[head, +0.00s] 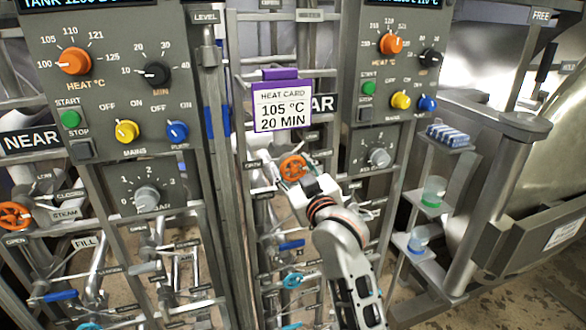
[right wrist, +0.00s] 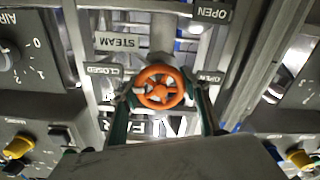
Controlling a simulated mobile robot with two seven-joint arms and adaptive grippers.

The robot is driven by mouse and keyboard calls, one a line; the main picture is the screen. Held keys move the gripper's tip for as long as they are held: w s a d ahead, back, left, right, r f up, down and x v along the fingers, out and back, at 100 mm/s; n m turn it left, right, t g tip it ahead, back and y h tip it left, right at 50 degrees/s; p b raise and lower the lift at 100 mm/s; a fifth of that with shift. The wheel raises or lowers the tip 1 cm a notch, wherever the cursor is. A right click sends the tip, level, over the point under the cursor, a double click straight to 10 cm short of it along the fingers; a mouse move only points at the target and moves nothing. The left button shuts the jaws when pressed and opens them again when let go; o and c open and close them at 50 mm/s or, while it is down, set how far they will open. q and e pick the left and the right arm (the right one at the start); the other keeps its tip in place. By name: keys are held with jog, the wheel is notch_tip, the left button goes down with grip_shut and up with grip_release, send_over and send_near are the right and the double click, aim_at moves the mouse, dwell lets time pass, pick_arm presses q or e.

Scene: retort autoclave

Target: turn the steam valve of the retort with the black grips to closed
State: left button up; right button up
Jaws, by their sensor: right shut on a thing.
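An orange steam handwheel (head: 292,167) sits on the pipework under the card in the head view, between the two control panels. It also shows in the right wrist view (right wrist: 161,88), with a STEAM label (right wrist: 118,41), a CLOSED label (right wrist: 104,70) and OPEN labels around it. My right gripper (head: 297,177) is shut on this wheel; in the right wrist view its green fingers (right wrist: 161,95) lie on either side of the rim. Another orange wheel (head: 14,215) is at the far left, by the NEAR sign. My left gripper is not in view.
A purple-edged card (head: 283,108) reading 105 °C, 20 MIN hangs above the wheel. Control panels (head: 118,70) and (head: 390,75) flank it. Blue-handled and cyan valves sit below. Small shelves (head: 425,200) with containers and a large metal vessel (head: 500,95) stand right.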

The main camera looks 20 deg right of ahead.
jog(key=shift+m, duration=0.3)
jog(key=o, duration=1.1)
jog(key=shift+o, duration=0.2)
jog(key=shift+s, duration=0.1)
jog(key=s, duration=1.1)
jog(key=shift+s+d, duration=0.2)
jog(key=shift+s, duration=0.2)
jog(key=shift+f, duration=0.1)
